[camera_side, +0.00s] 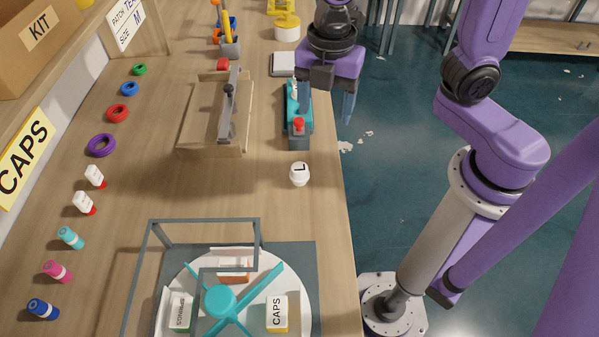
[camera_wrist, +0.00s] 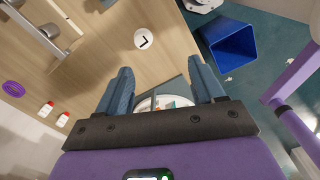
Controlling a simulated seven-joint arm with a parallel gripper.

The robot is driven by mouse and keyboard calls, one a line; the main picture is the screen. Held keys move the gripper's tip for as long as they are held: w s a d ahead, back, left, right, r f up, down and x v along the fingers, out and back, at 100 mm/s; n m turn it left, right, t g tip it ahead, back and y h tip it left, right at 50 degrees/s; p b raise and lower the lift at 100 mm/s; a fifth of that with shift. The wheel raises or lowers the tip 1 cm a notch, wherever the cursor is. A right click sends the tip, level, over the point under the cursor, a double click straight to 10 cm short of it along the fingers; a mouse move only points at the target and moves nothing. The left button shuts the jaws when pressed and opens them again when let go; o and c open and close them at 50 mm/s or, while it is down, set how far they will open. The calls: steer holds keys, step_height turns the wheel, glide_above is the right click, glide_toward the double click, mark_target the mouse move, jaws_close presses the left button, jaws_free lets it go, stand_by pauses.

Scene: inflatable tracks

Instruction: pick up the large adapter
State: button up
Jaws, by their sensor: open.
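The large adapter (camera_side: 300,173), a small white round piece marked "L", stands on the wooden table near its right edge. In the wrist view the adapter (camera_wrist: 144,38) lies beyond the fingertips, a little left of the middle, with nothing touching it. My gripper (camera_wrist: 160,68) is open and empty, its two blue fingers apart. In the side view my gripper (camera_side: 345,105) hangs near the table's right edge, farther back than the adapter; only one finger shows clearly there.
A teal and grey tool (camera_side: 297,105) with a red knob stands behind the adapter. A wooden fixture (camera_side: 190,120) with a metal lever is to its left. In front is a round carousel (camera_side: 300,300) under a grey frame (camera_side: 258,232). A blue bin (camera_wrist: 229,45) stands on the floor.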

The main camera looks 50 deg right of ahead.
steer(key=w+a+n, duration=0.3)
glide_toward(300, 168)
step_height(300, 168, down, 10)
steer(key=shift+f, duration=0.2)
stand_by(0.7)
steer(key=shift+a, duration=0.1)
steer(key=c, duration=1)
